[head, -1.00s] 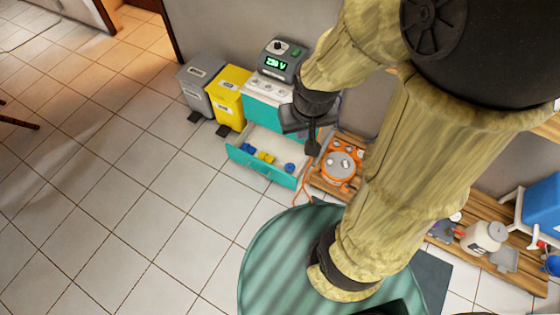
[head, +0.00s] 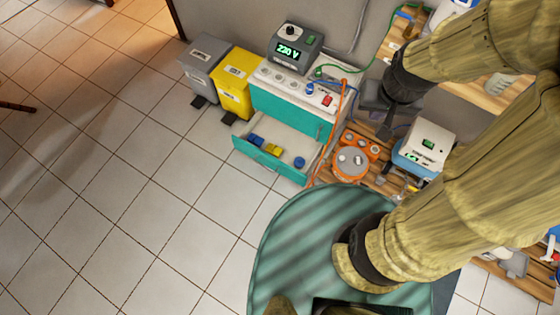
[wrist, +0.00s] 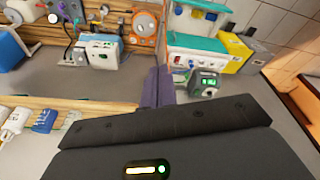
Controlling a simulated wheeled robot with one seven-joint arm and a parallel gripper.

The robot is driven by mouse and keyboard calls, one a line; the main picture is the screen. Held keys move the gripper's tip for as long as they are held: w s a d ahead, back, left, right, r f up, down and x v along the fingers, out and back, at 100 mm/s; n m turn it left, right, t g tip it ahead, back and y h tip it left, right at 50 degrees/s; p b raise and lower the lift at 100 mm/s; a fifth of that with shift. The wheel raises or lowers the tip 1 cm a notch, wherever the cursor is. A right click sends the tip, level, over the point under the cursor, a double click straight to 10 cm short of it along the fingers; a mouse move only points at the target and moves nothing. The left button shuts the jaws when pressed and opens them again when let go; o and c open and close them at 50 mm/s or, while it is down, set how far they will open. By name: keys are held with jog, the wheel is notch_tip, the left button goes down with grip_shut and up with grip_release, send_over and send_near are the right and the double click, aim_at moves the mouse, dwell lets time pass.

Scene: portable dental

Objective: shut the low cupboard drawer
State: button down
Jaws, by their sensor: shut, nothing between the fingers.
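The low cupboard (head: 292,107) is turquoise with a white top and stands against the wall. Its drawer (head: 262,163) is pulled out, showing a pale inside with blue and yellow items and a round blue one. In the wrist view, the cupboard (wrist: 195,43) appears upside down at upper right, with the open drawer (wrist: 207,18) above it. My gripper (head: 385,131) is to the right of the cupboard, above the orange reel area, apart from the drawer. Its purple-grey fingers (wrist: 156,88) are together and empty.
A grey bin (head: 207,68) and a yellow bin (head: 234,88) stand left of the cupboard. A 220 V unit (head: 293,50) sits on its top. An orange cable reel (head: 350,162) and a white-blue device (head: 427,146) lie to the right. Tiled floor before the drawer is clear.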

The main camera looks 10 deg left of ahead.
jog(key=shift+a, duration=0.1)
jog(key=w+a+f+n+h+b, duration=0.25)
jog(key=a+f+n+b, duration=0.3)
jog(key=f+b, duration=0.9)
jog(key=w+a+f+n+h+b, duration=0.2)
jog(key=a+f+n+h+b, duration=0.45)
jog(key=f, duration=1.55)
jog(key=w+a+f+n+h+b, duration=0.1)
jog(key=w+a+f+n+b, duration=0.3)
jog(key=f+b, duration=1.15)
jog(key=s+a+f+n+t+y+b, duration=0.1)
jog(key=a+f+n+t+b, duration=0.3)
jog(key=f, duration=0.7)
jog(key=s+a+f+n+t+y+b, duration=0.1)
jog(key=a+f+n+t+b, duration=0.4)
jog(key=f, duration=0.6)
jog(key=s+a+f+n+t+y+b, duration=0.1)
jog(key=a+f+n+t+b, duration=0.4)
jog(key=f, duration=0.6)
jog(key=s+a+n+b, duration=0.1)
jog(key=a+b, duration=0.1)
jog(key=shift+s+a+f+n+b, duration=0.15)
jog(key=shift+a+f+n+b, duration=0.15)
jog(key=shift+a+b, duration=0.1)
jog(key=shift+d, duration=0.1)
